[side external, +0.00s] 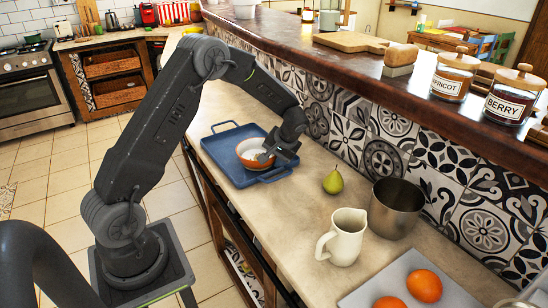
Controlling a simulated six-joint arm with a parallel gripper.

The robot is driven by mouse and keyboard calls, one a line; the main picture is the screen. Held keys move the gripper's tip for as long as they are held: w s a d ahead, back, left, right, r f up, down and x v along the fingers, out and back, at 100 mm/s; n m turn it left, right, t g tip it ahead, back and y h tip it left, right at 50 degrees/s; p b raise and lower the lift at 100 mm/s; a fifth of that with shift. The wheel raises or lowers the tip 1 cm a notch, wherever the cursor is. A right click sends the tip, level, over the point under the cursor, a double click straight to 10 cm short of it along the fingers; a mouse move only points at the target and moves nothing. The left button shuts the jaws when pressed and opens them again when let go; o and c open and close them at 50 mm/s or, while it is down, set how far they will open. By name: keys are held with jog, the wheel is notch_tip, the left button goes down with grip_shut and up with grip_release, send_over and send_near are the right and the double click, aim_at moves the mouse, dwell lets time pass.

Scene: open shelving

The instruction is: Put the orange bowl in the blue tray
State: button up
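The orange bowl (247,160), with a white inside, sits upright within the blue tray (222,144) on the counter. The tray has raised edges and handles. My gripper (268,157) is low over the tray at the right side of the bowl, with its fingers at the bowl's rim. The gripper covers part of the bowl's right side. The fingers are small and dark here, so I cannot tell whether they are closed on the rim or apart.
A green pear (333,181), a cream pitcher (344,238) and a metal pot (396,208) stand right of the tray. Oranges (424,285) lie on a light board (447,291) at the front. A raised wooden ledge (330,59) with jars runs behind the counter.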

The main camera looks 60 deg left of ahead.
jog(key=v, duration=1.2)
jog(key=s+d+r+m+t+h, duration=0.2)
jog(key=s+d+r+m+t, duration=0.1)
jog(key=s+d+r, duration=0.7)
jog(key=s+d+m+t+h, duration=0.1)
jog(key=s+d+m+t, duration=0.1)
jog(key=s, duration=0.5)
jog(key=s+d+r+m+t+h, duration=0.1)
jog(key=s+d+t+h, duration=0.1)
jog(key=s+d, duration=0.3)
jog(key=s, duration=0.3)
jog(key=shift+s+m, duration=0.25)
jog(key=shift+m, duration=0.15)
